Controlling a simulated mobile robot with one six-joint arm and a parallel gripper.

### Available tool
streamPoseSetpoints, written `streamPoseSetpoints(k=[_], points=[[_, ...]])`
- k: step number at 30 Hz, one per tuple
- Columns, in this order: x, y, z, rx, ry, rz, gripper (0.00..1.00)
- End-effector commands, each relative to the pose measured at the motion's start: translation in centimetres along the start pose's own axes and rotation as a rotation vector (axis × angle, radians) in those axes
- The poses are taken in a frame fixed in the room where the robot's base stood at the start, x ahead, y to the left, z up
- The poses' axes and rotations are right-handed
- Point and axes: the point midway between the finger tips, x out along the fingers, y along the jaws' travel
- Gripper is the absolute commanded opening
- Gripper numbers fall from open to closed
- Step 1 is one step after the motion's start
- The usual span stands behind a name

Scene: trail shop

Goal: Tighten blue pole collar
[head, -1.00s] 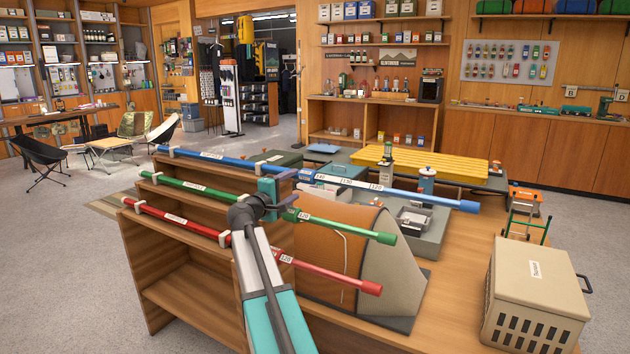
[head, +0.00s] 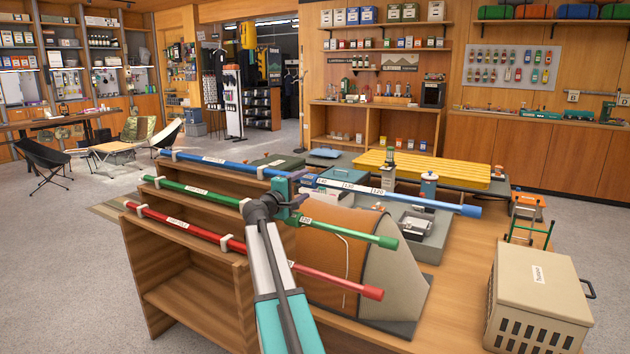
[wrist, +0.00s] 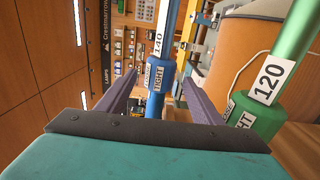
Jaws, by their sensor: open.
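The blue pole (head: 430,200) lies across the rack, behind the green pole (head: 345,231) and the red pole (head: 330,280). In the wrist view, the blue collar (wrist: 158,91) sits on the blue pole below a 140 label. It carries a TIGHT label and another, partly seen label. My gripper (head: 292,188) is at the blue pole, and it also shows in the wrist view (wrist: 158,85). Its fingers are open, one on each side of the blue collar, with gaps visible. In the head view my gripper partly hides the collar. The green pole's collar (wrist: 258,115) is close to the right finger.
The poles rest in white clips on a wooden shelf unit (head: 190,268). An orange and grey tent (head: 340,250) stands under the pole ends. A beige crate (head: 537,300) sits at the right. A yellow slatted board (head: 420,170) lies behind.

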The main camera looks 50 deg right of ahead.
Motion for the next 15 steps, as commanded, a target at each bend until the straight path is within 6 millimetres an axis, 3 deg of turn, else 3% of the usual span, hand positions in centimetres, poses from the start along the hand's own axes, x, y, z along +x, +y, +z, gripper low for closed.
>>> streamPoseSetpoints(k=[15], points=[[6.4,0.0,0.0,0.0,-0.002,0.0,0.6]])
